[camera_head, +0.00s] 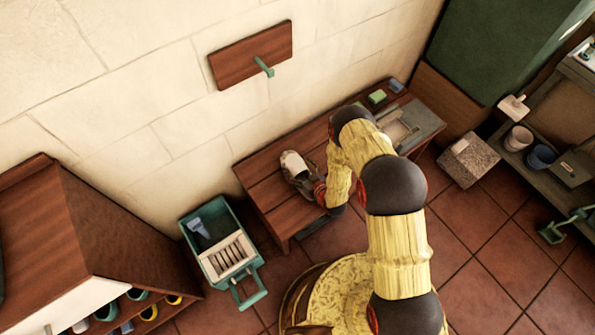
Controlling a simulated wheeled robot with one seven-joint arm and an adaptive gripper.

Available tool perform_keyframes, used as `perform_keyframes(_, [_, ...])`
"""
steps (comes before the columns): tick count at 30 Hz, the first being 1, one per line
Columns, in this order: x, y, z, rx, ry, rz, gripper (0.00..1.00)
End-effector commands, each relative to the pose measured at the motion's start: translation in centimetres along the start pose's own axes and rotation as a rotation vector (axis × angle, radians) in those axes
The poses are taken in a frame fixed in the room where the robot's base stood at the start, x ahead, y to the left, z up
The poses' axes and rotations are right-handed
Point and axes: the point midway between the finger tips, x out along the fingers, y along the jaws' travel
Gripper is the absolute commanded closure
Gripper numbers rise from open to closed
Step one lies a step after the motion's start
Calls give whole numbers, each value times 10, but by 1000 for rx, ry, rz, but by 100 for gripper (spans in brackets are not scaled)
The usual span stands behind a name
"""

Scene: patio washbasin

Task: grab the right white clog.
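A white clog-like shape (293,163) is near the front left part of the wooden bench (262,170). Only one such white shape shows clearly; I cannot make out a second clog. My gripper (306,181) is right at its lower right side, low over the bench. The fingers are small and dark and partly merge with the shape, so I cannot tell whether they touch it or how far apart they are. My yellow and black arm hides part of the bench's middle.
A teal crate (216,222) stands on the tiles at left, beside a wooden cabinet (100,235). A wall board with a teal hook (252,54) hangs above. A speckled block (468,160) stands right.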

Motion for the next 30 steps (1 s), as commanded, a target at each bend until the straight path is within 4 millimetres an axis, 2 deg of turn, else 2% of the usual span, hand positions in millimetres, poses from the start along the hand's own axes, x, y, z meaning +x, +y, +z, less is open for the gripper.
perform_keyframes(19, [0, 0, 0, 0, 0, 0, 64])
perform_keyframes(30, [-2, 0, -6, -1, 2, 0, 64])
